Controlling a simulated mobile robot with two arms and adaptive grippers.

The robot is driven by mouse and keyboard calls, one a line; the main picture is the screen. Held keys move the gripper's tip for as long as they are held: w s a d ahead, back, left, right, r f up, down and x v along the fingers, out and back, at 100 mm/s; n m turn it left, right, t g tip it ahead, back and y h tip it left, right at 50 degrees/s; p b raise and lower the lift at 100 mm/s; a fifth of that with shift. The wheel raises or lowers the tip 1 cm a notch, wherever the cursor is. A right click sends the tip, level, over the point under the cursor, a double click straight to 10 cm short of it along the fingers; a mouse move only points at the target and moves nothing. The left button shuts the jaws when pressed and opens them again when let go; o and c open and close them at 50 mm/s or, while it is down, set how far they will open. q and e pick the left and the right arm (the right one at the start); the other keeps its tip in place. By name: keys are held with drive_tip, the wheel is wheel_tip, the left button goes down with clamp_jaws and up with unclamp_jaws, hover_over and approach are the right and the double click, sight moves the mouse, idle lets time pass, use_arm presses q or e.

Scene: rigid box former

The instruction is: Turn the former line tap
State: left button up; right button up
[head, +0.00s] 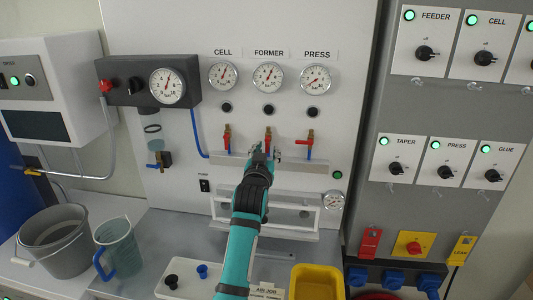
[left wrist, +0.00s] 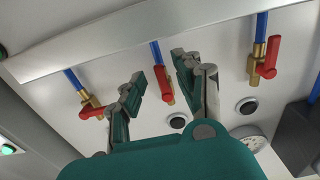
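The former line tap (head: 268,136) is the middle of three red-handled taps, under the FORMER label and gauge (head: 268,77). Its red handle (left wrist: 164,85) stands about in line with its blue hose. My left gripper (head: 263,150) is at this tap, coming from below, and hides its lower part in the head view. In the left wrist view the open fingers (left wrist: 160,80) stand on either side of the red handle; I cannot tell whether they touch it. My right gripper is in neither view.
The cell tap (head: 227,139) is to the left, its handle upright. The press tap (head: 308,142) is to the right, its handle turned sideways. A yellow bin (head: 316,283), a blue-handled jug (head: 118,249) and a grey bucket (head: 57,240) stand below.

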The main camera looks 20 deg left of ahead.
use_arm(q)
wheel_tip(320, 180, up, 10)
idle(0.5)
